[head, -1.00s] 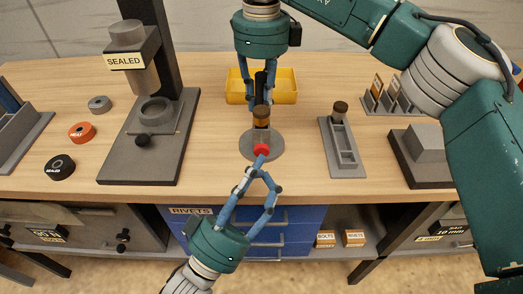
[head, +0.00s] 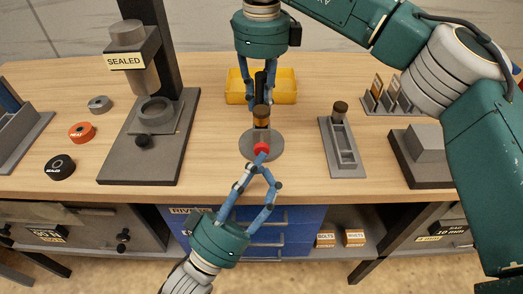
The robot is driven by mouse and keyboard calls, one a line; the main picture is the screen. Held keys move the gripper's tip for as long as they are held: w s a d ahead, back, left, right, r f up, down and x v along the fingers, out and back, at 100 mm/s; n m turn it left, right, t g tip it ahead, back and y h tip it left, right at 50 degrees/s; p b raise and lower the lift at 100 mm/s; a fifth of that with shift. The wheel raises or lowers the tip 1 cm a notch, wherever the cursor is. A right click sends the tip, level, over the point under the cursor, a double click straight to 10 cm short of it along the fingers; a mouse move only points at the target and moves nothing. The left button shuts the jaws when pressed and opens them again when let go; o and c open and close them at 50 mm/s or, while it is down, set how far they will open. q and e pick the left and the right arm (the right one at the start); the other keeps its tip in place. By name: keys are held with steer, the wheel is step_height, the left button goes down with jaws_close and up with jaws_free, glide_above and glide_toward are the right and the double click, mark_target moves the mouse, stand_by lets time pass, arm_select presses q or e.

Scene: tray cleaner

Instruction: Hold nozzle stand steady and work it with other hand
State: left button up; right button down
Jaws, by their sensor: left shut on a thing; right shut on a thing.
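The nozzle stand has a round grey base (head: 274,146) on the bench in front of the yellow bin. It carries an upright post with an amber-brown band (head: 261,122) and a dark top. A red knob (head: 261,149) sits at its front. My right gripper (head: 261,100) reaches down from above and is shut on the upper post of the nozzle stand. My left gripper (head: 261,160) comes from the front edge, its fingertips together at the red knob and shut on it. The fingertips hide part of the knob's lower side.
A yellow bin (head: 284,91) stands behind the stand. A grey slotted holder (head: 336,152) and a grey block (head: 427,142) are at right. Blue drawers (head: 290,221) are below the bench.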

arm_select(q)
steer(key=shift+w, duration=0.6)
jaws_close()
stand_by(0.6)
steer(key=shift+s, duration=1.45)
steer(key=shift+s, duration=2.5)
